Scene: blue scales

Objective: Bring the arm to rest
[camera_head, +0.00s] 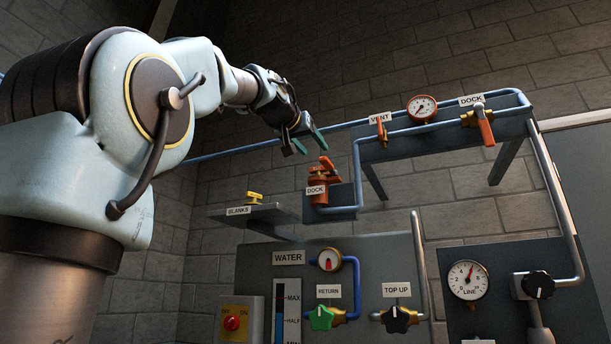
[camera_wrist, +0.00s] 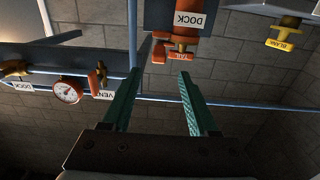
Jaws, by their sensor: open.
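My arm (camera_head: 140,110) reaches up from the left of the head view and across toward the pipework. My gripper (camera_head: 307,142) is open, with two green fingers apart and nothing between them. It is in the air above and slightly left of the orange DOCK fitting (camera_head: 319,185). In the wrist view my gripper (camera_wrist: 158,95) also shows its fingers spread and empty. The orange DOCK fitting (camera_wrist: 178,40) appears upside down there, beyond the fingertips, and does not seem to be touched.
The upper panel carries the VENT valve (camera_head: 382,132), a gauge (camera_head: 422,108) and the DOCK valve (camera_head: 484,125). A blue pipe (camera_head: 255,147) runs behind my gripper. Below are the BLANKS shelf (camera_head: 262,213), the WATER panel (camera_head: 372,262) and the LINE gauge (camera_head: 468,280). Open air lies above the pipework.

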